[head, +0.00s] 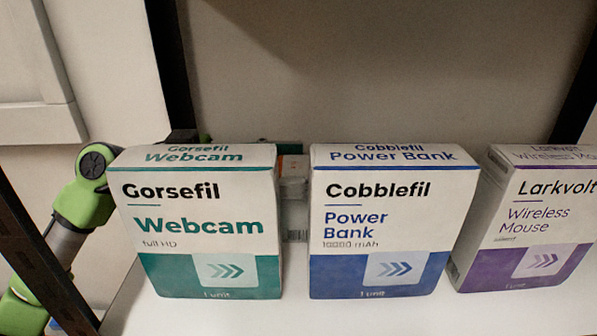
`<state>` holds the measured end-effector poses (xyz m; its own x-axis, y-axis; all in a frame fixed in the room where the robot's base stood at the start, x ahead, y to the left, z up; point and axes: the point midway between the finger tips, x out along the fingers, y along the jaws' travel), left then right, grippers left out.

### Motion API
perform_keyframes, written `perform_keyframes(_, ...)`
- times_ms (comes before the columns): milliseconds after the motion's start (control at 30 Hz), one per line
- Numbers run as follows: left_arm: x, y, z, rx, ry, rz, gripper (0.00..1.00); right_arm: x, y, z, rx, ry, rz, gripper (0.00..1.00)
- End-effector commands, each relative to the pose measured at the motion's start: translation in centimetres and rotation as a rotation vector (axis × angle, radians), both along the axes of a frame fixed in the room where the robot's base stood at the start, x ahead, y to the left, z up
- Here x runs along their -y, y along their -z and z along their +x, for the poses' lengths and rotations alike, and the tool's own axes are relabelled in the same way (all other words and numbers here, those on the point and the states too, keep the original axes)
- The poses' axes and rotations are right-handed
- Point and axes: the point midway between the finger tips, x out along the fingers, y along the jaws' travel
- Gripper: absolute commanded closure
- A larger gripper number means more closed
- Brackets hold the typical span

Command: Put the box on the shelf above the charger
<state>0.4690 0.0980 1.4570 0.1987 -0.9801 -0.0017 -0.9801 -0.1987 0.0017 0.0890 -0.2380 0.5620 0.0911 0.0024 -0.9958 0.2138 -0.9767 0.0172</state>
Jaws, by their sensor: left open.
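Three white boxes stand upright in a row on a white shelf (120,309): the Gorsefil Webcam box (200,225) with a green band, the Cobblefil Power Bank box (385,225) with a blue band, and the Larkvolt Wireless Mouse box (535,225) with a purple band. Another pale box (294,190) with an orange-brown patch shows in the gap behind the first two. My left arm, green and grey, reaches in behind the webcam box. My left gripper (285,148) is open and mostly hidden there; whether it touches the pale box cannot be told. No charger is identifiable.
Dark shelf posts stand at the left front (35,250), back left (172,65) and back right (580,95). A pale wall is behind. The space above the boxes is clear. Narrow gaps separate the front boxes.

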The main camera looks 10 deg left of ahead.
Motion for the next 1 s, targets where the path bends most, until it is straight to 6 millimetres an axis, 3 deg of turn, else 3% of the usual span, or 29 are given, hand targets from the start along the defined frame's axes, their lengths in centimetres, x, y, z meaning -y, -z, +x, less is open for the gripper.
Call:
perform_keyframes(33,-1.2,0.8,-0.2,0.002,-0.005,0.001,0.41,0.0,1.5,0.0,0.0,0.0,-0.001,0.41)
perform_keyframes(100,-2.8,0.9,-0.4,0.0,-0.005,0.001,0.41,0.1,2.6,0.0,0.0,0.001,-0.001,0.41)
perform_keyframes(433,-8.7,0.4,-1.7,0.0,-0.002,0.0,0.41,0.0,5.6,0.0,-0.001,0.002,0.0,0.41)
perform_keyframes(600,-9.8,0.2,-2.0,0.001,0.0,0.001,0.41,0.0,5.9,0.0,0.0,0.002,0.0,0.41)
perform_keyframes(1000,-9.8,0.1,-2.0,0.001,0.0,0.0,0.41,-0.4,5.8,0.0,0.0,0.003,0.005,0.41)
